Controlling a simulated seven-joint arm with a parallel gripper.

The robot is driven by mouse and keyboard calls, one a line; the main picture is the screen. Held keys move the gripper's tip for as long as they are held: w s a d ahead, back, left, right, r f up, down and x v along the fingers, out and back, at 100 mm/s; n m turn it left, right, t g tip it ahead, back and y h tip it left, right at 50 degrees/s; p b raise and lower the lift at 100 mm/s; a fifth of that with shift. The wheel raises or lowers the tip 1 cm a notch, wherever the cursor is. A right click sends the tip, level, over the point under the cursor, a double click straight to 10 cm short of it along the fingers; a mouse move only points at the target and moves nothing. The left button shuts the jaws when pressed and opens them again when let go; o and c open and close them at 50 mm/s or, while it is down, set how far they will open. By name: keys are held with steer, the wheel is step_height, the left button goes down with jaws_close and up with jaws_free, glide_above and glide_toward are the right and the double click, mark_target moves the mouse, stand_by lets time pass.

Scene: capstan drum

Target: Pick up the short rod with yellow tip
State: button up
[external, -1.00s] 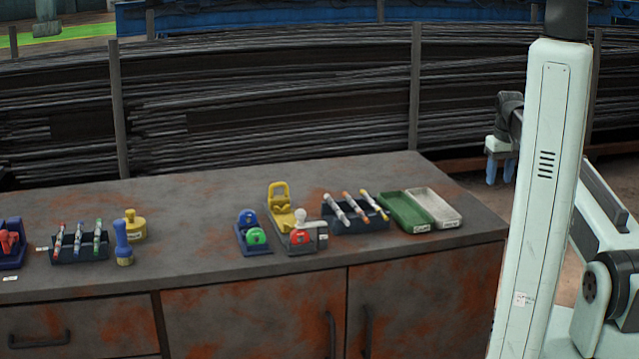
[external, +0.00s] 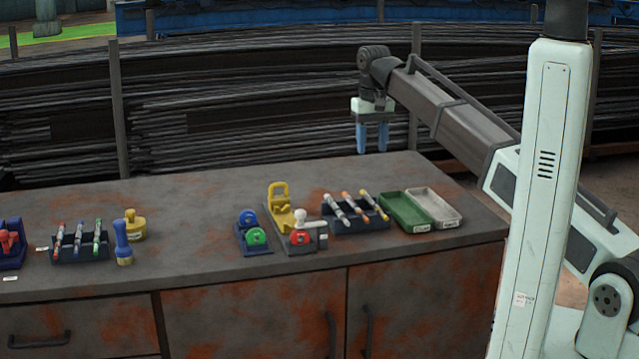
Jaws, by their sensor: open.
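The short rod with the yellow tip (external: 375,205) leans in a dark rack (external: 345,223) on the workbench. It is the rightmost of three rods there, beside an orange-banded rod (external: 354,207) and a whitish rod (external: 336,210). My gripper (external: 371,152) hangs in the air above the back part of the bench, blue fingers pointing down. It is open and empty, above and apart from the rack. The rods' lower ends are partly hidden by the rack.
A green tray (external: 405,212) and a white tray (external: 434,208) sit right of the rack. Left of it are a yellow holder (external: 283,205), a red-and-white piece (external: 300,235) and a blue-and-green fixture (external: 252,231). Another rod rack (external: 80,247) stands far left. The bench's back middle is clear.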

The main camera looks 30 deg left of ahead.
glide_above(372, 200)
steer(key=f, duration=0.8)
steer(key=shift+s+a+f, duration=0.15)
steer(key=shift+a+f, duration=0.05)
steer(key=shift+a, duration=0.15)
steer(key=shift+d+f, duration=0.2)
steer(key=shift+f, duration=1.15)
steer(key=shift+d+f, duration=0.2)
steer(key=shift+f, duration=1.1)
jaws_close()
